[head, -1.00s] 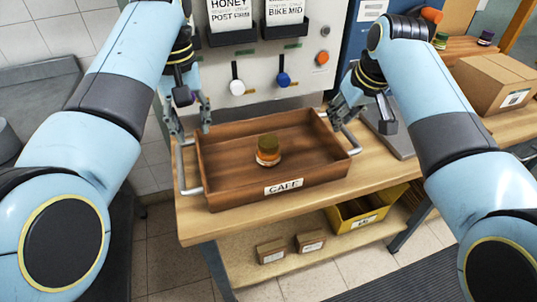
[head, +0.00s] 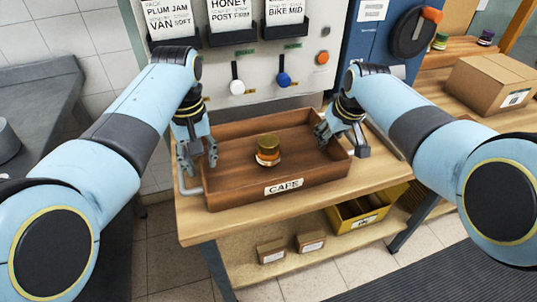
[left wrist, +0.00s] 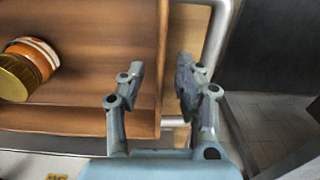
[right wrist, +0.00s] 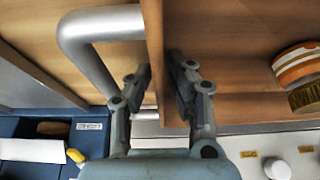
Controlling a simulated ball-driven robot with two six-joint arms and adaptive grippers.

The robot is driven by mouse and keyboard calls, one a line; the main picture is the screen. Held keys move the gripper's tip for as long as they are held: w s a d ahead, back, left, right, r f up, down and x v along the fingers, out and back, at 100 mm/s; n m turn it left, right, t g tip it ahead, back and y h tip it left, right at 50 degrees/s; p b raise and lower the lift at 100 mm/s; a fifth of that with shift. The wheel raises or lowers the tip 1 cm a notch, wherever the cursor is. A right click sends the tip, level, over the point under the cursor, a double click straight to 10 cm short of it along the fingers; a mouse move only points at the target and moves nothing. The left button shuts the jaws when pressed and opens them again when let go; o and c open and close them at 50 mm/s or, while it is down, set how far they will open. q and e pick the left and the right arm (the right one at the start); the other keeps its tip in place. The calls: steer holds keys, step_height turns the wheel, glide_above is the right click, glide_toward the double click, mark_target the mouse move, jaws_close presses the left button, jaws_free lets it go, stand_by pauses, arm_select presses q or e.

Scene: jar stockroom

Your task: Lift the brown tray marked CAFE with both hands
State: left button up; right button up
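The brown tray (head: 235,197) with a CAFE label (head: 284,187) sits level on the wooden bench. A jar with a gold lid and orange body (head: 267,150) stands inside it. My left gripper (head: 199,163) is at the tray's left side, its open fingers astride the side wall (left wrist: 163,55); the metal handle (left wrist: 216,35) lies beyond the outer finger. My right gripper (right wrist: 161,75) is at the right side, its fingers apart but closer together, around that wall (right wrist: 155,30), with the other handle (right wrist: 90,50) outside. Contact with the walls is unclear.
A yellow bin (head: 361,218) and small brown boxes (head: 271,252) are on the shelf below. A cardboard box (head: 492,85) stands on a bench at right. A panel with cards and knobs (head: 300,60) rises close behind the tray.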

arm_select(q)
steer(key=shift+c, duration=0.4)
arm_select(e)
steer(key=shift+c, duration=0.4)
arm_select(q)
steer(key=shift+c, duration=1.1)
arm_select(e)
steer(key=shift+c, duration=1.1)
arm_select(q)
jaws_close()
arm_select(e)
jaws_close()
arm_select(q)
steer(key=shift+r, duration=0.1)
arm_select(e)
steer(key=shift+r, duration=0.1)
